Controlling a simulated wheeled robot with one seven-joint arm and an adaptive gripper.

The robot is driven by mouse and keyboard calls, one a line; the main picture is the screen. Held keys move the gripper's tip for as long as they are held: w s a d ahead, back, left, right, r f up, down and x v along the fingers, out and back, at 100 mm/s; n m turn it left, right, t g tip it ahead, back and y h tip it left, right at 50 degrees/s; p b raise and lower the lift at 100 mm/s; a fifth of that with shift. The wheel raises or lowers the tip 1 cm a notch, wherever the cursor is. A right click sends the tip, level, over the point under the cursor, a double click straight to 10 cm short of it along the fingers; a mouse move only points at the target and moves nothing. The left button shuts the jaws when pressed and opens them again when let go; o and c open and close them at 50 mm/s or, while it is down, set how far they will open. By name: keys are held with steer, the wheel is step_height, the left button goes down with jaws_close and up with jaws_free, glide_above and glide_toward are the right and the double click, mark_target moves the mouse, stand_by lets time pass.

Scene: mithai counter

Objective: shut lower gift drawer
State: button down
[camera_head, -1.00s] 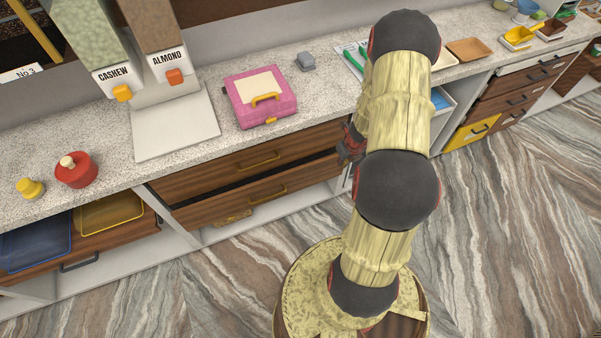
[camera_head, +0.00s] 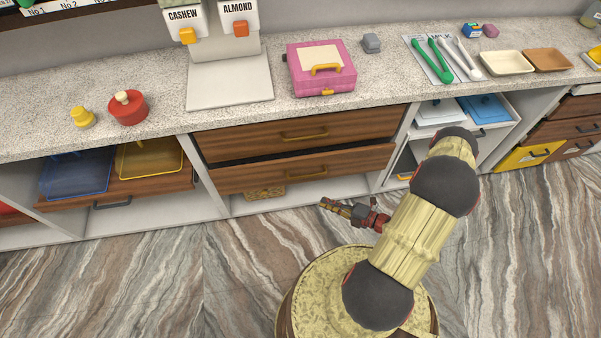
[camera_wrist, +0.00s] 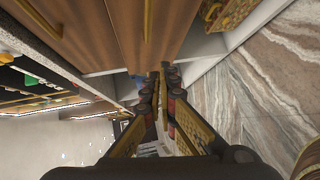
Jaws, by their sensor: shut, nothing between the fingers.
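The lower gift drawer (camera_head: 270,174) is the lower of two brown wooden drawers under the counter, with a yellow bar handle (camera_head: 303,170). A dark gap shows above its front, which stands out a little past the upper drawer (camera_head: 250,144). My gripper (camera_head: 323,203) is in front of and below the lower drawer's right half, apart from its front in the head view. In the wrist view my fingertips (camera_wrist: 160,72) are together with nothing between them, and the lower drawer front (camera_wrist: 168,32) and its handle (camera_wrist: 148,18) show beyond them.
A pink box (camera_head: 322,84) sits on the counter (camera_head: 220,120) above. Under the lower drawer is an open shelf with a gold patterned item (camera_head: 265,192). To the right is an open bay with white and blue trays (camera_head: 484,108). The striped floor (camera_head: 200,270) in front is clear.

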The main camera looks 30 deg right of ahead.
mark_target(304, 157)
step_height(304, 157, up, 6)
steer(key=w+d+t, duration=0.2)
steer(key=t, duration=0.1)
steer(key=shift+m, duration=0.3)
steer(key=shift+w+d+b+x, duration=0.2)
steer(key=shift+d+b+x, duration=0.35)
steer(key=shift+x, duration=1.6)
steer(key=shift+w+d+b+x, duration=0.3)
steer(key=shift+b+x, duration=0.45)
steer(key=shift+x, duration=1.4)
steer(key=shift+w+d+b+x, duration=0.15)
steer(key=shift+d+b+x, duration=0.4)
steer(key=shift+x, duration=1.6)
steer(key=shift+a+f, duration=0.1)
steer(key=shift+f, duration=0.05)
steer(key=w, duration=0.2)
steer(key=w+d, duration=0.1)
steer(key=w, duration=0.1)
steer(key=shift+w+d+b, duration=0.2)
steer(key=shift+w+b, duration=0.05)
steer(key=shift+b, duration=0.1)
steer(key=shift+w+d, duration=0.1)
steer(key=shift+w, duration=0.05)
